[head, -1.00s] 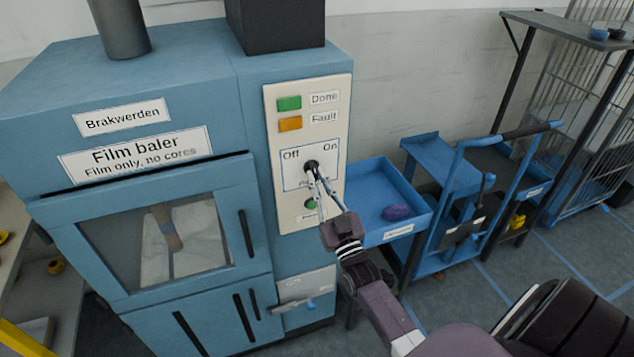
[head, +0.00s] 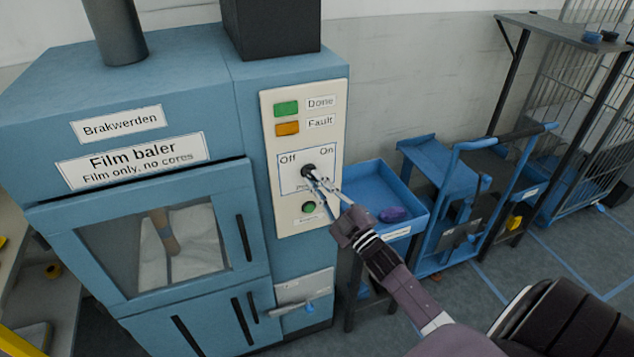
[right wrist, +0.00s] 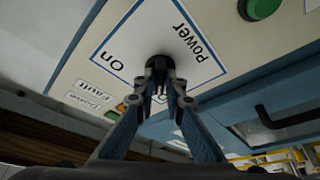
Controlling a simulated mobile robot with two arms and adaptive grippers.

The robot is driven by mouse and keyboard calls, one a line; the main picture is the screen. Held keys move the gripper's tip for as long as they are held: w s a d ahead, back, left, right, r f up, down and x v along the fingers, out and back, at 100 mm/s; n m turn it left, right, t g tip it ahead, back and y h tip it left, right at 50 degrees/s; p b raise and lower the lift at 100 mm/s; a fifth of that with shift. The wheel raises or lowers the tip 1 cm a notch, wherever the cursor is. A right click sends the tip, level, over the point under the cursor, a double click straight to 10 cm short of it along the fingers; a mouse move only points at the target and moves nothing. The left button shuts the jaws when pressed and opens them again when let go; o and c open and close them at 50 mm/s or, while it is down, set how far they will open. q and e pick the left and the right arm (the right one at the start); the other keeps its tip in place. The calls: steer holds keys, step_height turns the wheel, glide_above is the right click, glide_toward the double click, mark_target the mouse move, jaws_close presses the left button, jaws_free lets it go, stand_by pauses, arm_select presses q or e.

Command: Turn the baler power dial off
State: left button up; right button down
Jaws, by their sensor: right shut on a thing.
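The black baler power dial (head: 308,170) sits on the cream control panel (head: 269,215) of the blue film baler, between the labels Off at its left and On at its right. My right gripper (head: 312,178) is at the dial, its fingers closed on it. The right wrist view also shows the dial (right wrist: 158,62) between the fingertips of my gripper (right wrist: 160,88). The fingers cover part of the dial, and I cannot tell which label its pointer faces. My left gripper is not in view.
A green Done light (head: 287,108) and an orange Fault light (head: 288,128) are above the dial, and a green button (head: 309,207) is below it.

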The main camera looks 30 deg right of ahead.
steer(key=shift+d, duration=0.1)
stand_by(0.3)
steer(key=c, duration=2)
jaws_free()
steer(key=shift+w, duration=0.1)
steer(key=v, duration=1.2)
